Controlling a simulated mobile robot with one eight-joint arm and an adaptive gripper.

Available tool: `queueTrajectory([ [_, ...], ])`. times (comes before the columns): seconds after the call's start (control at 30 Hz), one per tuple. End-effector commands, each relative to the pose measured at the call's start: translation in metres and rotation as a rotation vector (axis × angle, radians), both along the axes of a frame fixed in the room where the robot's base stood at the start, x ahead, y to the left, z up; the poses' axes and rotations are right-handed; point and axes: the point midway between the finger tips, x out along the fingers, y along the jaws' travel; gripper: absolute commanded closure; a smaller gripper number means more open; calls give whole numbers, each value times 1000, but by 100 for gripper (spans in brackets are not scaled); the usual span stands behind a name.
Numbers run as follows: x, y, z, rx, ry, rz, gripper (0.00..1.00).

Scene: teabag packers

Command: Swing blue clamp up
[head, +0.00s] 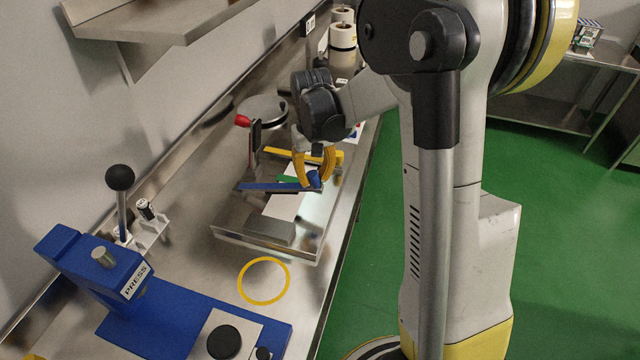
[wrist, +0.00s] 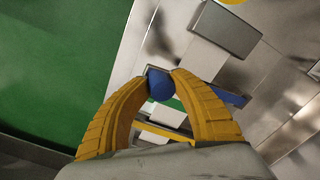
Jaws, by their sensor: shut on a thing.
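The blue clamp (head: 268,187) is a flat bar lying low across a white strip on the metal fixture, with a round blue knob (head: 314,179) at its right end. My gripper (head: 314,183) has its yellow fingers shut on that knob. The wrist view shows the knob (wrist: 160,85) between the two fingertips (wrist: 160,76). Part of the blue bar (wrist: 232,98) shows to the right there, partly behind a finger.
A yellow clamp bar (head: 292,156) lies just behind the blue one, and a red-handled post (head: 254,142) stands to the left. A blue press (head: 95,262) and a yellow ring (head: 264,259) are nearer on the bench. Green floor (head: 375,240) lies right of the bench edge.

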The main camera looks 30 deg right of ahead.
Motion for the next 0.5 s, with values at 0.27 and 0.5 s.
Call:
queueTrajectory([
  [0.27,19,19,43,2,-4,4,100],
  [0.5,29,29,59,2,-4,3,100],
])
